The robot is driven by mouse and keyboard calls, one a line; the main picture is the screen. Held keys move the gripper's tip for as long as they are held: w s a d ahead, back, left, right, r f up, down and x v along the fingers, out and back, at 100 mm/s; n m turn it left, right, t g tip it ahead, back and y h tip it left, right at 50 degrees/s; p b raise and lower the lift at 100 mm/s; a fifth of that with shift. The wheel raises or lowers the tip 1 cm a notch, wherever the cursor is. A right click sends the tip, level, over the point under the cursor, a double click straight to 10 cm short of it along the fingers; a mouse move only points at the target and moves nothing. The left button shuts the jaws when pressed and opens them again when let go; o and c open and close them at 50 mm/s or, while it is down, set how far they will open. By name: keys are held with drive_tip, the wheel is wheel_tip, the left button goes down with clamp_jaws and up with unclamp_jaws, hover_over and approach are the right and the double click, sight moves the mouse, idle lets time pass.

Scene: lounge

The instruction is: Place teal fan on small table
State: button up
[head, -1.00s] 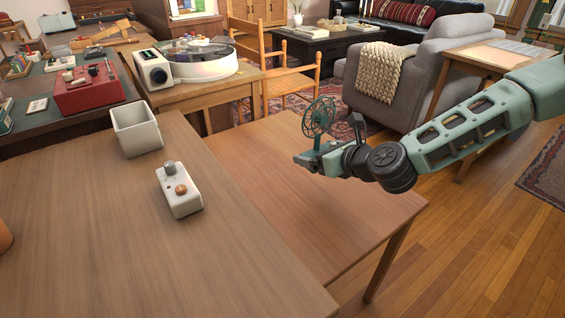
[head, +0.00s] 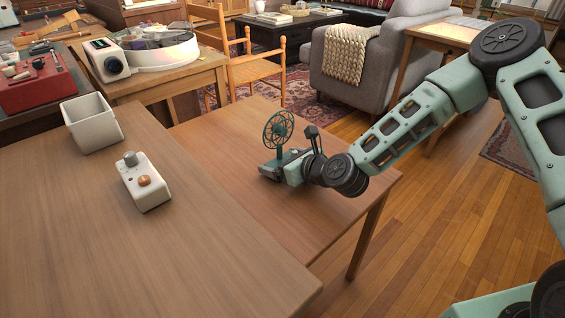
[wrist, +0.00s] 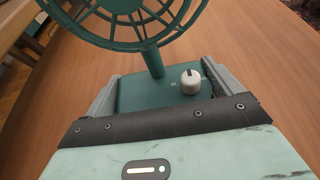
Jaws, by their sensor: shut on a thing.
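The teal fan (head: 279,130) is upright over the small wooden table (head: 272,212), near the middle of its top. My gripper (head: 274,170) is shut on the fan's base. In the wrist view the flat teal base (wrist: 145,92) sits between the two grey fingers, with a white knob on it. The post and round cage rise from the base, and the cage is cut off at the top. The base is very low over the tabletop; I cannot tell whether it touches.
A larger wooden table (head: 75,220) adjoins on the left, with a white bin (head: 92,125) and a white device with knobs (head: 146,182). A wooden chair (head: 255,75) and a grey armchair (head: 385,60) stand behind. The small table's top is otherwise clear.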

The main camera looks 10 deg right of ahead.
drive_tip(key=o, duration=1)
drive_tip(key=p+v, duration=0.2)
drive_tip(key=v, duration=1)
drive_tip(key=shift+d, duration=0.1)
